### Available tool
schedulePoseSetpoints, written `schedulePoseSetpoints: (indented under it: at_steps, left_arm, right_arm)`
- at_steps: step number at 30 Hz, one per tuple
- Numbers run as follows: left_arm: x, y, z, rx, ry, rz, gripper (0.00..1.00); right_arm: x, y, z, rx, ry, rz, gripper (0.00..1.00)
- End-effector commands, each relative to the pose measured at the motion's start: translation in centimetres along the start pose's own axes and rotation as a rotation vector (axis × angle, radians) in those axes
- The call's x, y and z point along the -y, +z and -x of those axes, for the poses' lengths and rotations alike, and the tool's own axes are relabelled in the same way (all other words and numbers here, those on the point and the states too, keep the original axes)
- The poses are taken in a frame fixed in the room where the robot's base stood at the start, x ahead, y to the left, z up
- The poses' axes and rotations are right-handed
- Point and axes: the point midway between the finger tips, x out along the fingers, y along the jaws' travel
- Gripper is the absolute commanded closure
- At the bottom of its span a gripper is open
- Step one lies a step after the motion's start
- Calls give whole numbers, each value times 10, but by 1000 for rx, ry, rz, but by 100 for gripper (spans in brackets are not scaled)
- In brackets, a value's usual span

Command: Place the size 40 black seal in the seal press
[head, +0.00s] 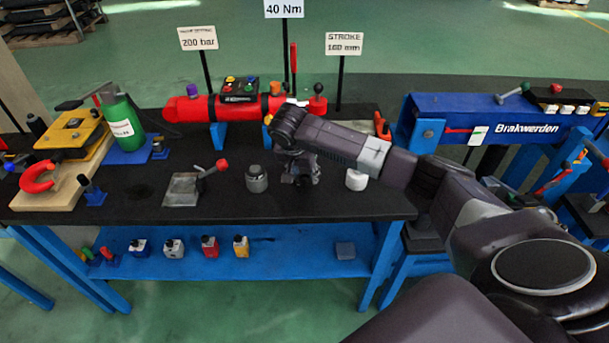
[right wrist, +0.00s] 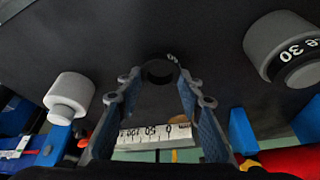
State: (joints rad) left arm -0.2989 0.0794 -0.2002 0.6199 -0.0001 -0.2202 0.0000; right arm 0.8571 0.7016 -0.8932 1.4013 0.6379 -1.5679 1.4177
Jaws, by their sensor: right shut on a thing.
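My right gripper (head: 300,178) is at the middle of the black workbench top, pointing down. In the right wrist view its two blue-padded fingers (right wrist: 158,88) are closed around a small black ring (right wrist: 160,71), which looks like the black seal. A pale marking beside the ring is too small to read with certainty. A grey metal block with a red-knobbed lever (head: 186,189) lies on the bench to the left; it may be the seal press, but no label shows. My left gripper is not in view.
A grey cylinder (head: 256,179) with a black band marked 30 (right wrist: 300,66) stands just left of my gripper, and a white cylinder (head: 356,180) stands to its right. A red hydraulic cylinder (head: 240,105) lies behind. The bench front between block and grey cylinder is clear.

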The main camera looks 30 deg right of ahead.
Motion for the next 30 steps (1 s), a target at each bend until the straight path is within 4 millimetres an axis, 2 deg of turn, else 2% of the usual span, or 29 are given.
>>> schedulePoseSetpoints:
  at_steps: [3,14,15,19,30]
  left_arm:
    - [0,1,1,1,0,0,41]
    - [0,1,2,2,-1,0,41]
    - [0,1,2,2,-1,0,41]
    - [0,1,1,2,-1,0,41]
    - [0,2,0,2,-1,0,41]
  right_arm:
    - [0,3,-8,-1,0,0,82]
    - [0,5,-11,0,-1,0,82]
    - [0,5,-12,-1,-1,0,64]
    - [0,4,-11,-1,-1,0,49]
    - [1,3,-6,-2,-2,0,48]
